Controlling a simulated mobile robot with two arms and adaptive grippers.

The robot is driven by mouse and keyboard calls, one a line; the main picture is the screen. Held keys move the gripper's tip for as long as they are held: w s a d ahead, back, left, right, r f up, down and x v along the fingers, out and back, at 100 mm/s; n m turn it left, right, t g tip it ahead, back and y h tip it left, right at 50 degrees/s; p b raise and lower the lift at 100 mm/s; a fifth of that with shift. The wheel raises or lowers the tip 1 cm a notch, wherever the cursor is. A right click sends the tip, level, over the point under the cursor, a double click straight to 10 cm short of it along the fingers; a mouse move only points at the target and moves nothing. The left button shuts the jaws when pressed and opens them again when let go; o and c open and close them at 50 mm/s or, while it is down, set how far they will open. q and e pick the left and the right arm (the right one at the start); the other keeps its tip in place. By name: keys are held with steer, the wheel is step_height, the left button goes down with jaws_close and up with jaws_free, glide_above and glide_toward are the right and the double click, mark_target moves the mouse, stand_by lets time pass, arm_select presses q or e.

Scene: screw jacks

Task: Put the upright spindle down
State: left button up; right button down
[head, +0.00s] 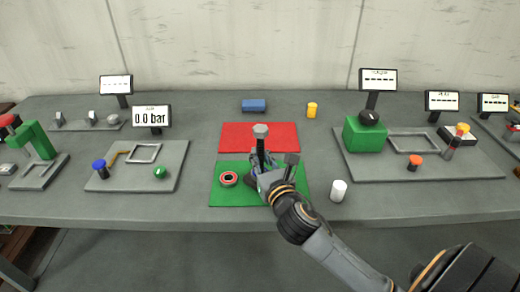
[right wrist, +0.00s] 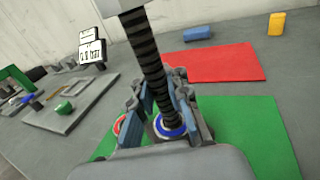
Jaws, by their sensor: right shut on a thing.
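The spindle (head: 261,132) is a dark threaded rod with a grey hex head, standing upright over the green mat (head: 300,199). My right gripper (head: 265,172) is shut on its lower part. In the right wrist view the threaded rod (right wrist: 148,58) rises between the two fingers, slightly tilted in the picture. A blue-rimmed ring (right wrist: 170,127) shows at the rod's lower end; I cannot tell whether the rod touches it or the mat. A red-rimmed ring (head: 228,179) lies on the green mat left of the gripper. My left gripper is out of view.
A red mat (head: 285,136) lies empty behind the green one. A white cylinder (head: 338,191) stands right of the green mat. Fixture plates (head: 430,172) with displays fill both sides.

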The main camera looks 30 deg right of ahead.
steer(key=c, duration=1.7)
jaws_free()
steer(key=shift+f, duration=0.1)
steer(key=shift+c, duration=0.2)
steer(key=o, duration=0.5)
steer(key=shift+s, duration=0.1)
steer(key=b+v, duration=0.1)
steer(key=v, duration=0.9)
steer(key=shift+s, duration=0.15)
steer(key=shift+v, duration=0.85)
